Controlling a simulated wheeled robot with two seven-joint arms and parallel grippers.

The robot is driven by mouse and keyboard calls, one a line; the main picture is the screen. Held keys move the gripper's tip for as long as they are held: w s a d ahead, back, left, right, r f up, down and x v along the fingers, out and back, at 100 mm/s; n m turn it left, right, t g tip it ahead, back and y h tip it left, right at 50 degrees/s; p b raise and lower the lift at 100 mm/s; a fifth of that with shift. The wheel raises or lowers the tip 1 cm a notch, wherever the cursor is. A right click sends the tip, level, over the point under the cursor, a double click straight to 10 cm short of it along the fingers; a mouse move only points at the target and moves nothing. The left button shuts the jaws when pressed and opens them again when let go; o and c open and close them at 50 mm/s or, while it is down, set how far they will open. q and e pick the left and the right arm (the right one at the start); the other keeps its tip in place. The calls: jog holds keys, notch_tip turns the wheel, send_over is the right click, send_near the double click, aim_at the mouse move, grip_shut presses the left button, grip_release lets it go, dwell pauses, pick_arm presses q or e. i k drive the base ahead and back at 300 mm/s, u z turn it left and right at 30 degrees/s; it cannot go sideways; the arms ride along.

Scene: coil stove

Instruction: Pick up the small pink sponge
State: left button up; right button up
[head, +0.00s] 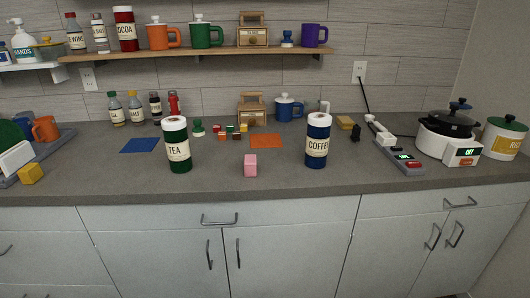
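The small pink sponge (250,166) stands upright on the grey countertop near its front edge, in the middle of the head view. It is between the dark green TEA canister (178,150) on its left and the dark blue COFFEE canister (317,145) on its right, apart from both. Nothing covers it. Neither of my grippers is in the head view.
An orange mat (266,141) and small coloured blocks lie behind the sponge. A blue mat (140,145) lies left. A power strip (401,155) and white cooker (449,146) stand right. A yellow sponge (31,173) is far left. The counter around the pink sponge is clear.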

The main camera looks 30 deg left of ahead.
aim_at(250, 160)
jog(key=u, duration=0.75)
jog(key=i, duration=1)
jog(key=u, duration=0.9)
